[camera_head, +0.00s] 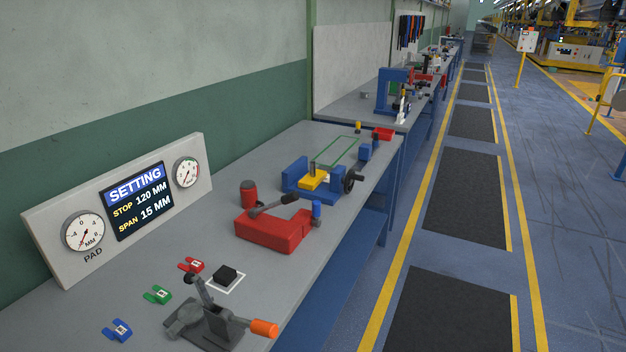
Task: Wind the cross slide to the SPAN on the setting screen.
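The setting screen (138,201) stands in a grey panel at the left of the bench and reads STOP 120 MM and SPAN 15 MM. A round dial marked MM (84,232), with PAD under it, is left of the screen, and a smaller dial (186,172) is right of it. The needle readings are too small to tell. What looks like the cross slide (313,182), a yellow block in a blue frame, sits farther back on the bench. A dark handwheel (354,179) is on its right side. Neither of my grippers is in view.
A red block with a dark lever (271,232) and a red cylinder (249,195) stand nearer than the slide. A clamp with an orange handle (264,328), a black block (225,275) and red, green and blue tabs lie in front. The aisle on the right is clear.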

